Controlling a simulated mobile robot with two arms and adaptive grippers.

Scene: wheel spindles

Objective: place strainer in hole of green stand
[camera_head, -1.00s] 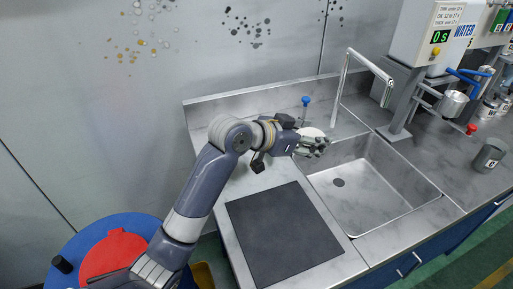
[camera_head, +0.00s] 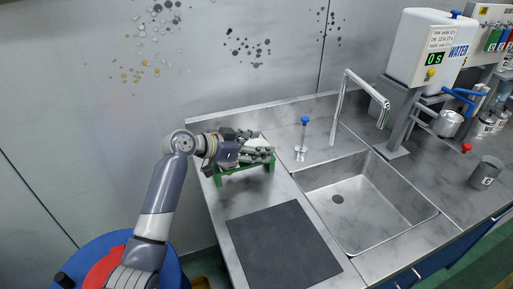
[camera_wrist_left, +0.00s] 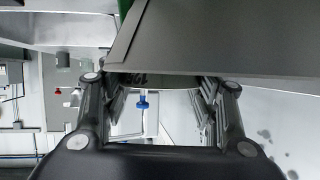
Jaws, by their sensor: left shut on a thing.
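The green stand (camera_head: 243,167) is on the counter at the back left, partly hidden by my left gripper. My left gripper (camera_head: 268,154) is over the stand and shut on a pale thing, apparently the strainer (camera_head: 258,142), mostly hidden behind the fingers. In the left wrist view, the fingers (camera_wrist_left: 155,90) show on both sides of a narrow grey rim. Whether the strainer touches the stand or sits in its hole cannot be told. My right gripper is not in view.
A blue-topped valve (camera_head: 304,122) and tall faucet (camera_head: 340,105) stand behind the sink (camera_head: 365,205). A dark mat (camera_head: 283,245) lies flat in front of the stand. A grey cup (camera_head: 485,172) stands at the far right. A wall rises close behind.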

